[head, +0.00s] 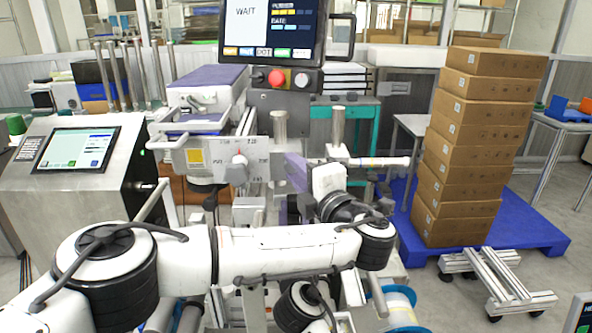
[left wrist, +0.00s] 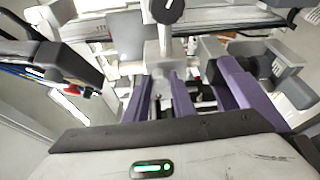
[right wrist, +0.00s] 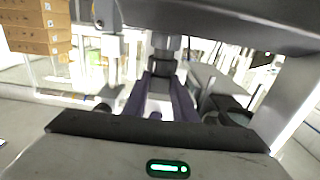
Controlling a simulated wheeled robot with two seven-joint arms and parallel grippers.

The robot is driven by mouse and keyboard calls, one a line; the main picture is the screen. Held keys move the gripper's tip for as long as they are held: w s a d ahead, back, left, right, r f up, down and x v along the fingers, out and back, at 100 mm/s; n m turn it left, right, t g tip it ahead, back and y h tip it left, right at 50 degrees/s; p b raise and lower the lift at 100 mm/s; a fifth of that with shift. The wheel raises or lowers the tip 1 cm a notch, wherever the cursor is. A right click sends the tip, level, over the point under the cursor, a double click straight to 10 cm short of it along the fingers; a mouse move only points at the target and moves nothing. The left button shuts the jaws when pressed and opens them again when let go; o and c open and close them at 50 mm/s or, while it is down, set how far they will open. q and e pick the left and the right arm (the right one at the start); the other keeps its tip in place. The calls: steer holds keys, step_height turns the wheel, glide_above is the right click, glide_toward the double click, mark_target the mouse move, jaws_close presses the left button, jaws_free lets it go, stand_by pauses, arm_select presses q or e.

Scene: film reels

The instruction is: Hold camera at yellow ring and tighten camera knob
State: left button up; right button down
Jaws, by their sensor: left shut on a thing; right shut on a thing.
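My left gripper (head: 296,170), with purple fingers, is beside the post under the grey panel. In the left wrist view its fingers (left wrist: 160,88) are shut on a light grey block (left wrist: 158,58). A black knob (left wrist: 166,9) shows above that block. My right gripper (head: 300,207) is just below the left one, mostly hidden by my left arm. In the right wrist view its purple fingers (right wrist: 160,92) are shut on a small dark part (right wrist: 161,62). I cannot make out a yellow ring, or tell which held part is the camera or its knob.
The grey panel (head: 206,156) with a pointer knob is left of my grippers. A monitor (head: 272,30) reading WAIT hangs above. A touchscreen console (head: 76,150) stands at left. Stacked cardboard boxes (head: 470,150) on a blue pallet (head: 530,228) stand at right.

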arm_select(q)
steer(key=o, duration=1.1)
steer(key=shift+c, duration=0.2)
steer(key=shift+s, duration=0.1)
steer(key=v, duration=1.2)
steer(key=shift+d, duration=0.15)
